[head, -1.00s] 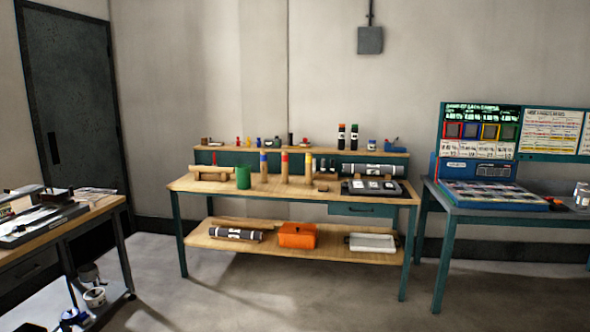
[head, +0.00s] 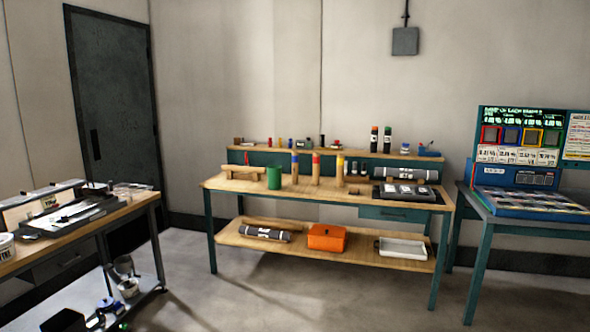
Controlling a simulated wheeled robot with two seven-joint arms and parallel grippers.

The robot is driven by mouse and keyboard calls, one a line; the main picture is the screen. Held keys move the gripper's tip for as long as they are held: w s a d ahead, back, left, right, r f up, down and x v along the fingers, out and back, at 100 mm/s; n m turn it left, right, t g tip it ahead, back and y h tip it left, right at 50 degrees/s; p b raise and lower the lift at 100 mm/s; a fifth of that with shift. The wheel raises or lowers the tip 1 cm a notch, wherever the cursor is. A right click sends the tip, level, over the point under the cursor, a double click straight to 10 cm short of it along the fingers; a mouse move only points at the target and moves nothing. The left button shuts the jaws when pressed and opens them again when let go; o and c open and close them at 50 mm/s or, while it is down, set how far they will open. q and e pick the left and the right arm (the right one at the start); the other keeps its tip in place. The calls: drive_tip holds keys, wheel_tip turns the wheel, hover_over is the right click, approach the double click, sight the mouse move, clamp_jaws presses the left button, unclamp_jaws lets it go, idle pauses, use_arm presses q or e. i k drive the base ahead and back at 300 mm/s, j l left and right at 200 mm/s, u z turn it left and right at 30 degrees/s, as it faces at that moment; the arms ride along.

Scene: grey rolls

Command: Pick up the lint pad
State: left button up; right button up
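I cannot make out a lint pad for certain at this distance. The wooden workbench (head: 330,196) stands ahead by the wall. On its top are a green cylinder (head: 274,178), several upright wooden posts with coloured bands, and a dark tray (head: 405,193) with pale cards. A grey roll (head: 404,174) lies behind the tray. Small items line the raised back shelf (head: 330,153), too small to name surely. Neither of my grippers shows in the head view.
A cluttered bench (head: 95,222) stands at the left, with a low shelf below. A teal table (head: 505,213) with a display board is at the right. Open floor lies in front.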

sight(353, 191)
drive_tip(key=i+j+u, duration=0.25)
drive_tip(key=i, duration=0.2)
drive_tip(key=i+u, duration=0.4)
drive_tip(key=i, duration=2.15)
drive_tip(key=i+j+z, duration=0.15)
drive_tip(key=i+z, duration=0.3)
drive_tip(key=i, duration=0.25)
drive_tip(key=i+j+z, duration=0.45)
drive_tip(key=i, duration=0.2)
drive_tip(key=i+j+z, duration=0.9)
drive_tip(key=j, duration=0.2)
drive_tip(key=i+j+z, duration=0.1)
drive_tip(key=j+z, duration=0.15)
drive_tip(key=j, duration=0.15)
drive_tip(key=i+j+z, duration=0.25)
drive_tip(key=j, duration=0.15)
drive_tip(key=j+z, duration=0.25)
drive_tip(key=j, duration=0.15)
drive_tip(key=i+l+u, duration=0.15)
drive_tip(key=l, duration=0.15)
drive_tip(key=i+l+u, duration=0.1)
drive_tip(key=l, duration=0.25)
